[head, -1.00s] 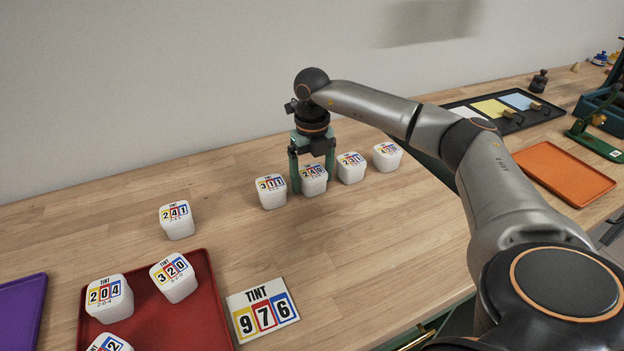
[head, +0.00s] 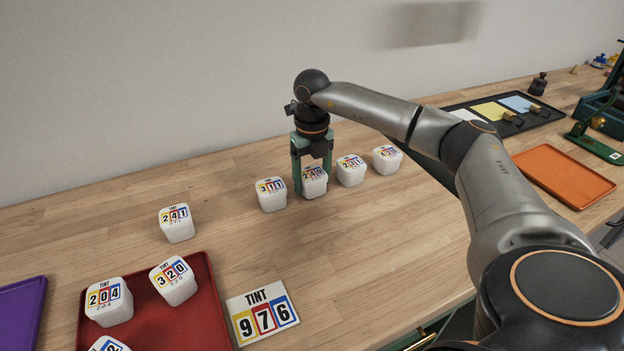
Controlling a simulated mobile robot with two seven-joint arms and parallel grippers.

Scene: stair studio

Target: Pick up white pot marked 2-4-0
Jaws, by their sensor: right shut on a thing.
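The white pot marked 2-4-0 (head: 315,184) stands in the back row on the wooden bench, between the pot marked 3-1-1 (head: 272,195) and a pot marked 2-3-1 (head: 351,171). My right gripper (head: 313,178) points straight down over it with its green fingers at the pot's sides, shut on it. The pot looks upright and at bench level; whether it touches the bench I cannot tell. My left gripper is out of the picture.
Another white pot (head: 387,159) ends the row. A pot marked 2-4-1 (head: 177,223) stands alone. The red tray (head: 215,315) holds several pots, including 3-2-0 (head: 173,281) and 2-0-4 (head: 108,302). A card reads 976 (head: 262,312). An orange tray (head: 563,176) lies right. The bench middle is clear.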

